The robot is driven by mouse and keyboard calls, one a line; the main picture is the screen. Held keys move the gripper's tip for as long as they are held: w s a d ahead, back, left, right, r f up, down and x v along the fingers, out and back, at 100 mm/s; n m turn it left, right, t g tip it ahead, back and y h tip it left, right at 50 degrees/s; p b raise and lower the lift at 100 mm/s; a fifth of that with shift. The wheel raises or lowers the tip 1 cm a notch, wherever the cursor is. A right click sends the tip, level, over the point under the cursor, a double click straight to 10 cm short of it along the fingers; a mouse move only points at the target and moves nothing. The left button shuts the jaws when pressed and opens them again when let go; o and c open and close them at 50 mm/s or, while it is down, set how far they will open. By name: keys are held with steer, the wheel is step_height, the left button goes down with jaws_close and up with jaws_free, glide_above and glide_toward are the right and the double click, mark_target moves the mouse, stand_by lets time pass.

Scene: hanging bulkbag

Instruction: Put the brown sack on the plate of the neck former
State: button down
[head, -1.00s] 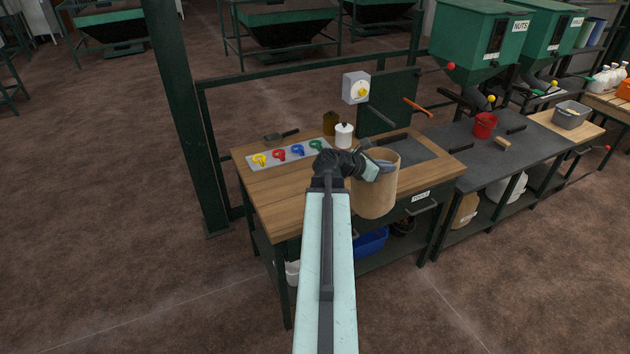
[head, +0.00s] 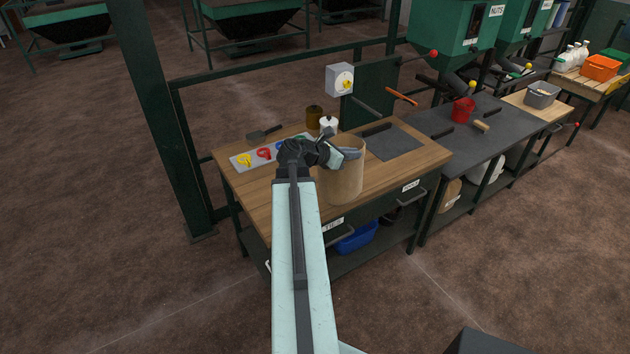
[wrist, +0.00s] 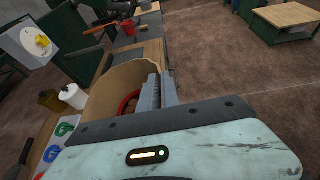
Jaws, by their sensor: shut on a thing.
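The brown sack (head: 341,184) is an open-topped, upright paper-like tube. In the head view it shows over the front of the wooden bench (head: 255,190). My gripper (head: 338,152) is shut on its upper rim. In the wrist view the fingers (wrist: 158,92) are at the wall of the sack (wrist: 105,84), and a red curved thing shows inside its mouth. A flat dark grey plate (head: 398,143), seemingly that of the neck former, lies on the bench right of the sack, before a green upright panel (head: 370,95). I cannot tell whether the sack's base touches the bench.
Coloured ties lie on a pale board (head: 242,161) at the bench's left. A white bottle (head: 328,124), a brown jar (head: 314,117) and a scoop (head: 262,133) stand or lie behind. An orange lever (head: 401,96) juts near the panel. A red bucket (head: 462,110) stands on the dark bench to the right.

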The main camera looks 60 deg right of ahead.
steer(key=w+a+m, duration=0.2)
steer(key=w+a, duration=0.3)
steer(key=a, duration=0.2)
steer(key=shift+r, duration=0.25)
